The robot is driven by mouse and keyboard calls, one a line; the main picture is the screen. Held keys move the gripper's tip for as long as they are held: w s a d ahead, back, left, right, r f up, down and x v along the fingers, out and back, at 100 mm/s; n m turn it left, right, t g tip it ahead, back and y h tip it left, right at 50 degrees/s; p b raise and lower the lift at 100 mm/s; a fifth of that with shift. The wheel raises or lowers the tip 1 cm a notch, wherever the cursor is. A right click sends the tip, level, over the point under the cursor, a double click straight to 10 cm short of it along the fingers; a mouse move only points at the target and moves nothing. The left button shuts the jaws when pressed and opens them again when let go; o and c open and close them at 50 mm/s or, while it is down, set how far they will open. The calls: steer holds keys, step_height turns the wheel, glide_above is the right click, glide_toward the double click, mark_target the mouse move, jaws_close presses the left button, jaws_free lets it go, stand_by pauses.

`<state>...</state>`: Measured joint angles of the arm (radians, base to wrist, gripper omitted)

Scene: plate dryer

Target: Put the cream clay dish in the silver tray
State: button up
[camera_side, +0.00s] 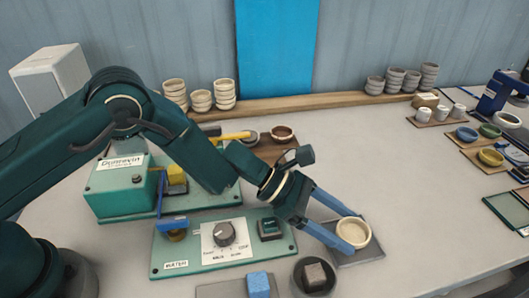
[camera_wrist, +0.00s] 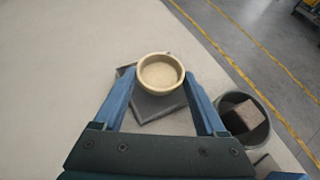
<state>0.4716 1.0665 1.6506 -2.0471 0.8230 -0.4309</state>
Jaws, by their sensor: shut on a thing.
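The cream clay dish (camera_side: 354,232) is a small round bowl, upright and empty. My gripper (camera_side: 351,228) is shut on it, one blue finger at each side. The wrist view shows the dish (camera_wrist: 160,72) between the tips of my gripper (camera_wrist: 160,84). A flat grey square (camera_side: 369,254), which looks like the silver tray, lies under the dish; in the wrist view its bare part (camera_wrist: 158,107) shows below the dish. I cannot tell whether the dish touches it or is just above.
A dark round pot (camera_side: 300,277) with a brown block in it stands just left of the grey square. A blue block (camera_side: 258,284) lies further left. A green panel with a knob (camera_side: 223,243) is behind them. Clear table lies to the right.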

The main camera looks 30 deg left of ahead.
steer(key=shift+f, duration=0.4)
stand_by(0.3)
steer(key=o, duration=1.3)
steer(key=shift+r, duration=3.5)
